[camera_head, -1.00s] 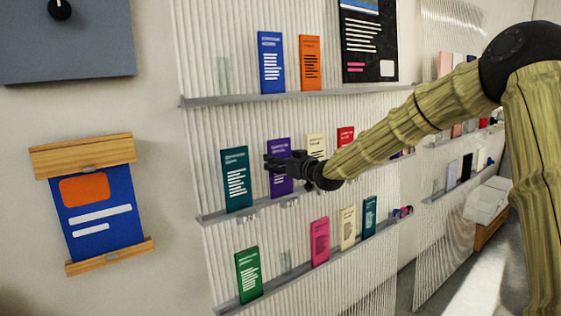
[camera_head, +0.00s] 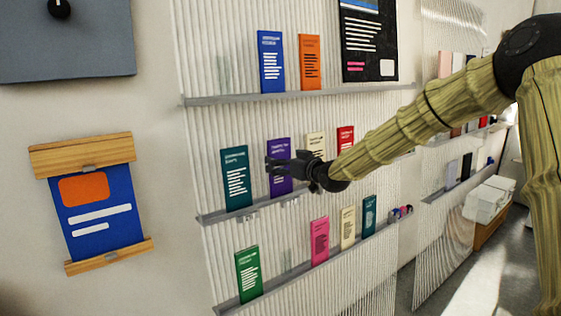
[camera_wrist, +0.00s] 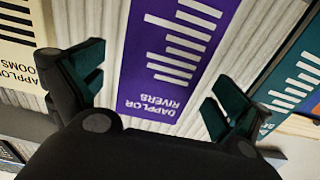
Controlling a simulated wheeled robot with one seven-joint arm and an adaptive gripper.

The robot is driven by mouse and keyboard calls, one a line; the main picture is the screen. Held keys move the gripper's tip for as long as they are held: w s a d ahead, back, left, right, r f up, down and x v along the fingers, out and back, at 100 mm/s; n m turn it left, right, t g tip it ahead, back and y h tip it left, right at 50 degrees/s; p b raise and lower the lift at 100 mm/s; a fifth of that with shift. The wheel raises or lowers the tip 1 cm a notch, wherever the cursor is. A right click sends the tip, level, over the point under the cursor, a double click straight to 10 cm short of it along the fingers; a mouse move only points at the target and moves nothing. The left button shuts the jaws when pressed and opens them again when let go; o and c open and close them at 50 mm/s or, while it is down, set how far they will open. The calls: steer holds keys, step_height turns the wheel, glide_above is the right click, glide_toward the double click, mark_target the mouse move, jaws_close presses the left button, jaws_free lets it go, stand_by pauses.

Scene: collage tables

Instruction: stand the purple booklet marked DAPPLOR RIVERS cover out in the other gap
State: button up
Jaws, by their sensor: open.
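The purple booklet marked DAPPLOR RIVERS (camera_head: 279,150) stands cover out on the middle shelf, between a teal booklet (camera_head: 236,180) and a cream one (camera_head: 315,146). My gripper (camera_head: 270,172) is in front of its lower part and hides some of the cover. In the wrist view the purple booklet (camera_wrist: 172,60) appears upside down between the spread fingers of my gripper (camera_wrist: 158,88). One empty gap (camera_head: 224,76) is at the left of the top shelf; another (camera_head: 287,262) is on the bottom shelf between the green and pink booklets.
The top shelf (camera_head: 240,99) holds blue (camera_head: 271,62) and orange (camera_head: 310,62) booklets. The bottom shelf holds green (camera_head: 248,274), pink (camera_head: 320,241), cream and teal ones. A red booklet (camera_head: 345,136) stands right of the middle-shelf cream one. My arm crosses the right side.

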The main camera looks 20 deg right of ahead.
steer(key=v, duration=1)
steer(key=s+a+f+m+g+h, duration=0.1)
steer(key=s+a+f+g, duration=0.15)
steer(key=f, duration=0.95)
steer(key=s+a+f+m+g, duration=0.1)
steer(key=s+a+f+g, duration=0.15)
steer(key=f, duration=0.95)
steer(key=s+a+f+m+g+h+b, duration=0.1)
steer(key=s+f+g, duration=0.1)
steer(key=s+f, duration=0.65)
steer(key=s+a+f+g+h+b, duration=0.1)
steer(key=s+f, duration=0.4)
steer(key=f, duration=0.7)
steer(key=s+f+g+h, duration=0.1)
steer(key=s+f, duration=0.5)
steer(key=s, duration=0.6)
steer(key=s+f+m+g+h, duration=0.1)
steer(key=s+f+g, duration=0.3)
steer(key=s+f, duration=0.3)
steer(key=s+f+g+b, duration=0.1)
steer(key=s+f+g, duration=0.2)
steer(key=s, duration=1.4)
step_height(320, 180, down, 4)
steer(key=shift+s+a+f+h, duration=0.15)
steer(key=shift+a+h, duration=0.1)
steer(key=shift+h, duration=0.15)
